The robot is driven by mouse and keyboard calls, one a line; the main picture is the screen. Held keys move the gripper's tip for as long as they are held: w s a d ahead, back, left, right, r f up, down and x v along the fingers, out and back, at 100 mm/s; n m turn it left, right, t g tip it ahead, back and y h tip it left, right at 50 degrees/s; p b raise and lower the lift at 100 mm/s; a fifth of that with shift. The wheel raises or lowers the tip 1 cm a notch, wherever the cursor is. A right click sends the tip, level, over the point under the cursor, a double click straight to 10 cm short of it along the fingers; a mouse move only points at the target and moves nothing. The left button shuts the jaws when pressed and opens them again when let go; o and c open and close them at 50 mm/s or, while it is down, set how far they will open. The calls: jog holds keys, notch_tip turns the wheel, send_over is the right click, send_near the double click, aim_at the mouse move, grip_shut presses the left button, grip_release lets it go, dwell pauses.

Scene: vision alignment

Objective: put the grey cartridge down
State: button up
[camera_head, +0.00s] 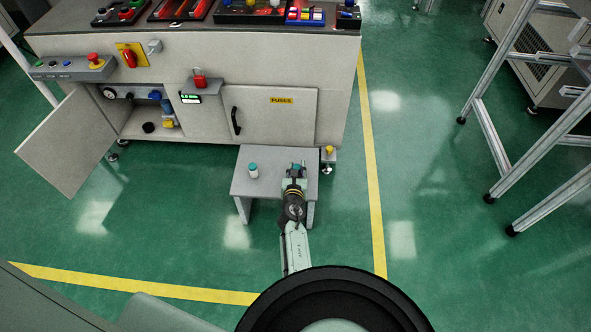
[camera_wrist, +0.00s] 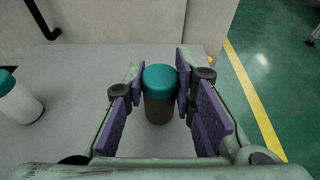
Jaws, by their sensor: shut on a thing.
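The grey cartridge (camera_wrist: 158,106), dark-bodied with a teal cap, stands upright between the purple pads of my gripper (camera_wrist: 157,98) in the wrist view. My gripper is shut on it. In the head view my gripper (camera_head: 295,174) is over the right part of a small grey table (camera_head: 262,190). I cannot tell whether the cartridge's base touches the tabletop. A white cartridge (camera_head: 253,170) with a teal cap stands on the table to the left, apart from my gripper. It also shows at the left edge of the wrist view (camera_wrist: 18,104).
The cabinet with the fuses door (camera_head: 275,118) stands just behind the small table. Its left door (camera_head: 66,143) hangs open. A yellow-topped post (camera_head: 329,155) is close to the table's right. Tabletop between the two cartridges is clear. An aluminium frame (camera_head: 490,140) stands farther right.

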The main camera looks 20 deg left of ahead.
jog(key=shift+f+b, duration=0.25)
jog(key=shift+b, duration=0.1)
jog(key=o, duration=1)
jog(key=shift+r, duration=0.1)
jog(key=shift+o, duration=0.2)
jog(key=shift+r, duration=0.1)
